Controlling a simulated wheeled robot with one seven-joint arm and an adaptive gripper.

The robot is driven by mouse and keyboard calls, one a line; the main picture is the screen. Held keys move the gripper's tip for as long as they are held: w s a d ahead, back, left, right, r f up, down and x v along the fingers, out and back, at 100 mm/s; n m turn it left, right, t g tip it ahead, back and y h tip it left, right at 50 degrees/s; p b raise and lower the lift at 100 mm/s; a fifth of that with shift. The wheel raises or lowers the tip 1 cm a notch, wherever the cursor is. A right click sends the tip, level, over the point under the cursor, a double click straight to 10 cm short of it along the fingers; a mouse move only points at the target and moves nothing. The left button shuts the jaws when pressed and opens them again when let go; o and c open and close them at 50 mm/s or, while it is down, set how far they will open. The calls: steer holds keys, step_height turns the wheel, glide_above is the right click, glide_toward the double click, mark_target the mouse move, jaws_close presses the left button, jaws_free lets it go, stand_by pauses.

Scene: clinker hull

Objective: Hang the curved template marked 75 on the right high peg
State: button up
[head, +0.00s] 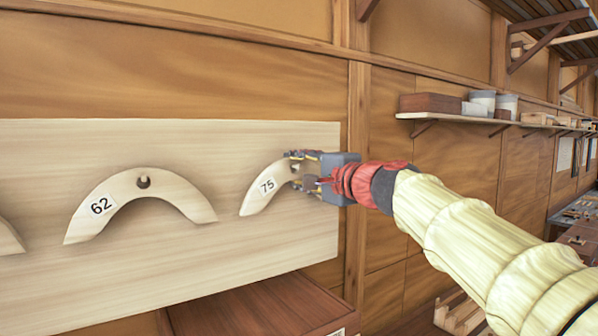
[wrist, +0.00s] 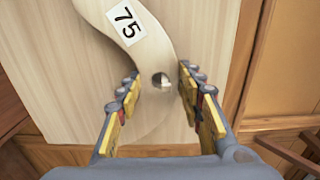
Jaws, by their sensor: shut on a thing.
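The curved template marked 75 (head: 262,194) is pale wood with a white label, in front of the right part of the pale board (head: 150,275). In the wrist view the template (wrist: 150,52) runs between the fingers, with its round hole (wrist: 160,80) between the fingertips. My gripper (head: 303,167) is shut on the template near this hole; its fingers also show in the wrist view (wrist: 158,85). They hide the template's right part in the head view. The hole looks partly dark and partly light; I cannot tell whether a peg is through it.
A template marked 62 (head: 140,196) hangs on the board to the left. Part of another template (head: 8,238) shows at the left edge. A reddish-brown chest (head: 250,308) stands below the board. A wall shelf (head: 490,120) with boxes and tubs is at right.

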stand_by(0.3)
steer(key=o, duration=1.3)
steer(key=shift+o, duration=0.4)
steer(key=shift+s+d, duration=0.1)
